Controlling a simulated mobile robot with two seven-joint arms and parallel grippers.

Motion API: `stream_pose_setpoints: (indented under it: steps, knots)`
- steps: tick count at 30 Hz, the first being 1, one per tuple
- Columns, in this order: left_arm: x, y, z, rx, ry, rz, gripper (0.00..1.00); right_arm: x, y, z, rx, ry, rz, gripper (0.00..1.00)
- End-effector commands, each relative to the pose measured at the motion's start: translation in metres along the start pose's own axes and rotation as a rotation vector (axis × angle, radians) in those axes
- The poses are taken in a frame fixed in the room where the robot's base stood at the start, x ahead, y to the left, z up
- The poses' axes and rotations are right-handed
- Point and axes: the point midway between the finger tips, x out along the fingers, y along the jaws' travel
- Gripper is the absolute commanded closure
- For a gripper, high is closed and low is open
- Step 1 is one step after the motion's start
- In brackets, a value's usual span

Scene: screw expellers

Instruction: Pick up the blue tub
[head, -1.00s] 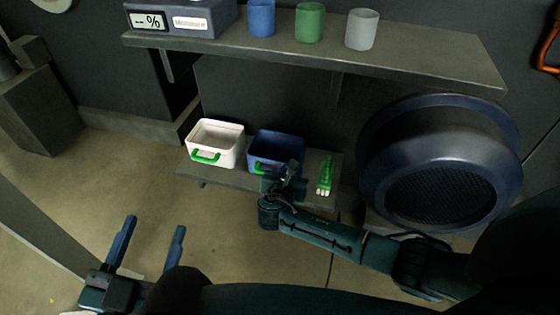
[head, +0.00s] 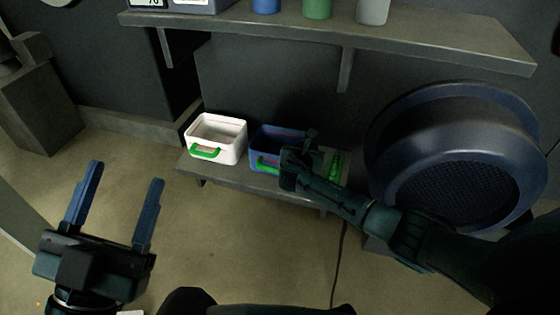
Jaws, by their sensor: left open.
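The blue tub (head: 262,146) is an open box with a green handle on its front. It sits on the low shelf in the head view, right of a white tub. My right gripper (head: 299,150) is at the tub's right side and overlaps its right part in the view. Its fingers are dark and partly hidden by the wrist, so I cannot tell if they touch the tub or are open. My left gripper (head: 117,205) is open and empty at the lower left, with its blue fingers pointing up, well apart from the tubs.
A white tub (head: 233,150) with a green handle stands beside the blue one. A green item (head: 335,165) lies to the right, partly behind my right arm. An upper shelf (head: 300,38) holds cups. A large dark round bowl-like part (head: 400,150) stands at right.

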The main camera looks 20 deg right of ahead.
Motion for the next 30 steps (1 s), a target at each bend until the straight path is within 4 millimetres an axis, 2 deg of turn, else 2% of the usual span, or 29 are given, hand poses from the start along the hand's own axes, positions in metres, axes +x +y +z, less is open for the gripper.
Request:
stream_pose_setpoints:
  steps: [9,20,30]
  knots:
    - [0.002,-0.0015,-0.0042,0.019,0.028,0.003,0.42,0.0042,0.0005,0.0007,0.001,0.0,0.001,0.71]
    - [0.0018,-0.0013,-0.0037,0.018,0.026,0.003,0.42,0.0039,0.0006,0.0003,0.001,0.001,0.001,1.0]
    - [0.0017,-0.0013,-0.0033,0.017,0.025,0.003,0.42,0.0038,0.0006,0.0001,0.001,0.001,0.001,1.0]
